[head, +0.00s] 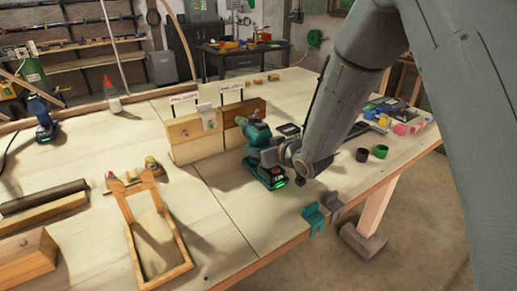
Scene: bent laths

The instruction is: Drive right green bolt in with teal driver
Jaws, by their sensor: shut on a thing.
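The teal driver (256,131) stands upright over the table, its nose turned left toward the wooden blocks. Its base has a lit green strip near the table's front part. My gripper (270,156) is shut on the teal driver's handle, coming from the right. Two signed wooden blocks stand left of the driver: a left block (196,146) and a right block (242,108). The driver's nose is close to the right block; I cannot tell whether they touch. The right green bolt cannot be made out; the driver may hide it.
A dark blue driver (41,118) stands at the far left, near a white glue bottle (111,95). A wooden frame (187,263) lies in front. Teal and grey clamps (314,219) sit at the front edge. Small cups (380,151) and coloured pieces lie right of my arm.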

